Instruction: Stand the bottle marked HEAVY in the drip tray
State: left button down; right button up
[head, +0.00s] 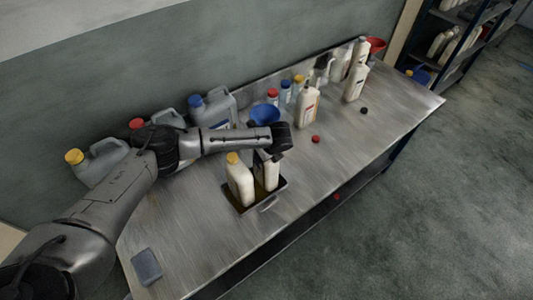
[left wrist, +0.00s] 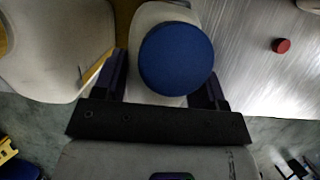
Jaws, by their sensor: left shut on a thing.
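The dark drip tray (head: 281,188) sits on the metal bench with two pale bottles standing in or over it. The left one (head: 240,182) has a yellow cap. My left gripper (head: 267,157) is shut on the right one, a pale bottle (head: 270,174). In the left wrist view, its blue cap (left wrist: 176,58) shows between the fingers of the gripper (left wrist: 158,88). The held bottle looks upright; whether its base touches the tray floor is hidden. No HEAVY marking can be read. My right gripper is not in view.
Grey jugs (head: 218,108) and a blue funnel (head: 264,114) stand along the wall behind my arm. More pale bottles (head: 308,106) stand at the back right. A red cap (head: 316,139) lies on the bench. The bench front right of the tray is clear.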

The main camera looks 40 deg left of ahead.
pick_arm(q)
jog(key=c, duration=0.6)
grip_release()
jog(key=shift+f, duration=0.1)
jog(key=shift+c, duration=0.2)
jog(key=o, duration=0.5)
jog(key=v, duration=1.2)
